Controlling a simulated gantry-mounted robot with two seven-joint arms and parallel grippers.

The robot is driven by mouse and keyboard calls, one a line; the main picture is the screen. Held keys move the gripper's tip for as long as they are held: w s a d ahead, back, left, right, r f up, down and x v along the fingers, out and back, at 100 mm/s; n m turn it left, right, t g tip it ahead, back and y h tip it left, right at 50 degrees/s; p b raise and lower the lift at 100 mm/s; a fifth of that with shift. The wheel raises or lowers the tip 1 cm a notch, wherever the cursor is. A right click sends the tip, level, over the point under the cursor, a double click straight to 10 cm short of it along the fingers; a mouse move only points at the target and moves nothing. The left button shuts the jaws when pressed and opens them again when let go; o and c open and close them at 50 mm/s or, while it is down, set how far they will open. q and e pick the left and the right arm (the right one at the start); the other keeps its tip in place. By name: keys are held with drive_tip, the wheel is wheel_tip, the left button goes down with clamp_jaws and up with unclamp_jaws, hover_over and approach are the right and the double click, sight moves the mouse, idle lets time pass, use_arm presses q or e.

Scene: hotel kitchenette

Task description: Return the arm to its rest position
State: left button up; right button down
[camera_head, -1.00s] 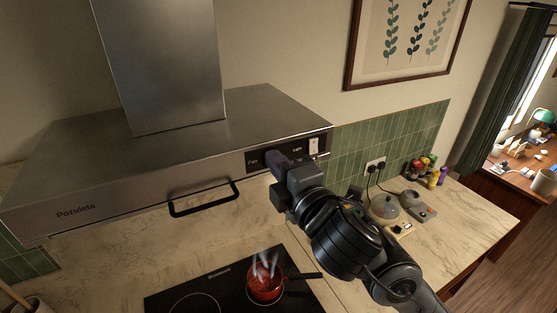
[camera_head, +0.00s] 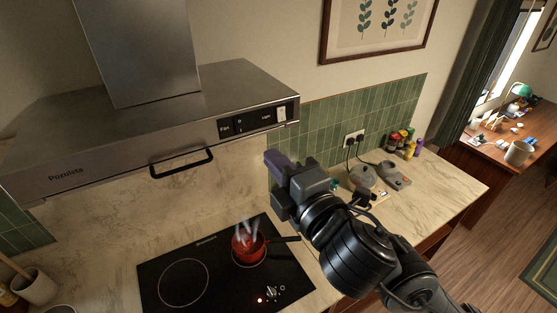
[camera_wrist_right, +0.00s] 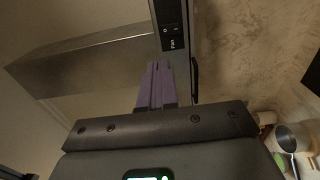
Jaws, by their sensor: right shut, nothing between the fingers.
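My right gripper (camera_head: 275,161) is in the middle of the head view, with its purple fingers shut and nothing between them. It hangs in the air in front of the green tiles, below and to the right of the hood's switch panel (camera_head: 253,120), and does not touch it. In the right wrist view the shut purple fingers (camera_wrist_right: 156,88) point toward the hood, with the Fan switch (camera_wrist_right: 172,31) beyond them. My right arm comes in from the lower right. My left gripper is not in view.
The steel range hood (camera_head: 110,140) with a black handle (camera_head: 182,163) juts out at upper left. A steaming red pot (camera_head: 246,247) stands on the black cooktop (camera_head: 165,262). Spice bottles (camera_head: 402,143) and small appliances stand on the right counter (camera_head: 440,187). A utensil pot (camera_head: 36,287) is at lower left.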

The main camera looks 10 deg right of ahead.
drive_tip(key=shift+f, duration=0.15)
drive_tip(key=s+d+f+m+g+h+p, duration=0.1)
drive_tip(key=s+f+m+g, duration=0.25)
drive_tip(key=f, duration=0.95)
drive_tip(key=s+d+f+m+g+h+p, duration=0.1)
drive_tip(key=s+f+m+g, duration=0.2)
drive_tip(key=f, duration=1)
drive_tip(key=s+d+f+m+g+h, duration=0.1)
drive_tip(key=s+d+f+m+g, duration=0.1)
drive_tip(key=s, duration=0.4)
drive_tip(key=s+d+f+m+g+h+p, duration=0.1)
drive_tip(key=s+d+f+m+g, duration=0.2)
drive_tip(key=s+d+f+m, duration=0.2)
drive_tip(key=s+d+f+m+g, duration=0.2)
drive_tip(key=s+d+f+m, duration=0.1)
drive_tip(key=s+f+m, duration=0.2)
drive_tip(key=s+f, duration=0.2)
drive_tip(key=s, duration=0.1)
drive_tip(key=shift+s+d+h+p, duration=0.2)
drive_tip(key=shift+d+h+p, duration=0.15)
drive_tip(key=shift+d+h, duration=0.05)
